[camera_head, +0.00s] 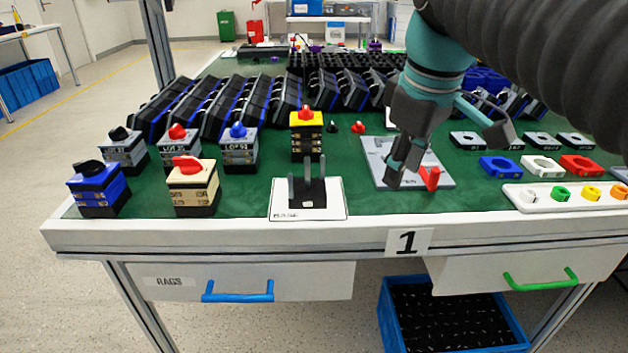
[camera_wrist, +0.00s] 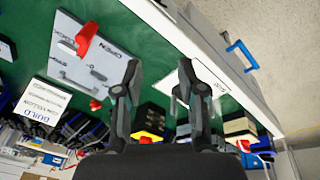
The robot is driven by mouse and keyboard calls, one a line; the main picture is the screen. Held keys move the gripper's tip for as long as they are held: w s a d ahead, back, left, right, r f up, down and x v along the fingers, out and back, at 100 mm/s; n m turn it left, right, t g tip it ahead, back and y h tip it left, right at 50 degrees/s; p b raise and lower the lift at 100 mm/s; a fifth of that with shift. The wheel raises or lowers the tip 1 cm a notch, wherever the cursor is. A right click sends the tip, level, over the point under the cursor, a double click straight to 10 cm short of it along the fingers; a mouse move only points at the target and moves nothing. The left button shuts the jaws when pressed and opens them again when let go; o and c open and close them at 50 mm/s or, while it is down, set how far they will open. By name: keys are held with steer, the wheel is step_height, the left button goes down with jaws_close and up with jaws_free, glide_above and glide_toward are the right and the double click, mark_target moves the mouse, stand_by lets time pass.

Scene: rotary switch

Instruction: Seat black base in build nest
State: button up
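The black base (camera_head: 307,191), with upright prongs, stands on a white plate marked BASE (camera_head: 283,212) at the table's front edge. A grey plate marked OPEN (camera_head: 440,178), with a red lever (camera_head: 430,178), lies to its right and appears to be the build nest. The nest (camera_wrist: 72,62) shows left of the fingers. The BASE plate (camera_wrist: 204,92) is partly hidden behind the right finger.
A yellow switch with a red knob (camera_head: 306,135) stands behind the base. Several finished switches (camera_head: 195,185) stand to the left. Coloured square plates (camera_head: 540,166) and a tray of rings (camera_head: 540,203) lie to the right.

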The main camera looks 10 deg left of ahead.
steer(key=w+a+r+n+g, duration=0.25)
steer(key=a+r+n, duration=0.35)
steer(key=a, duration=0.3)
steer(key=n, duration=0.3)
glide_above(308, 187)
steer(key=shift+h, duration=0.4)
steer(key=f, duration=0.6)
steer(key=shift+s+a+f, duration=0.2)
steer(key=shift+a+f, duration=0.05)
steer(key=shift+a, duration=0.05)
steer(key=shift+w+d+f+b, duration=0.1)
steer(key=shift+w+f+b, duration=0.1)
steer(key=shift+f, duration=1.15)
steer(key=shift+w+d+f+b, duration=0.1)
steer(key=shift+w+f, duration=0.1)
steer(key=shift+f, duration=1.1)
jaws_close()
